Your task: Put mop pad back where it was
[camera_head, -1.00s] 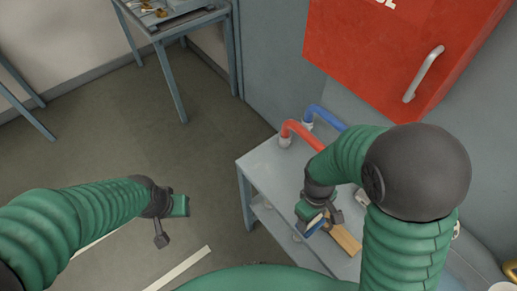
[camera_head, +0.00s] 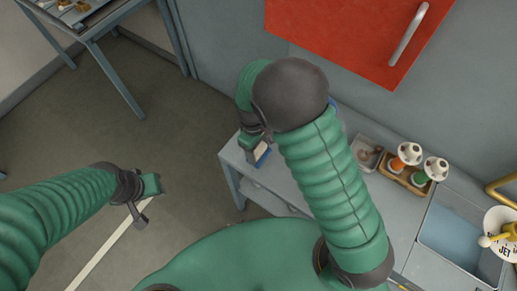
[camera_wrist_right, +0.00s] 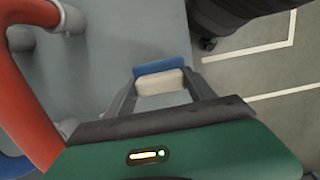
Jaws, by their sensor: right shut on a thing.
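The mop pad (camera_wrist_right: 160,82), a small block with a cream side and a blue side, is between the fingers of my right gripper (camera_wrist_right: 160,88) in the right wrist view. It also shows in the head view (camera_head: 263,156), over the left end of the grey bench (camera_head: 288,192). My right gripper (camera_head: 257,150) is shut on the pad. The wrist view shows bench surface behind it; I cannot tell whether the pad touches the bench. My left gripper (camera_head: 149,199) is open and empty over the floor at left.
A red pipe (camera_wrist_right: 28,95) stands close to my right gripper. On the bench are a clear tray (camera_head: 368,153), a wooden holder (camera_head: 393,172) with two white-topped items, and a blue-lined basin (camera_head: 447,237). A red cabinet (camera_head: 345,35) hangs above.

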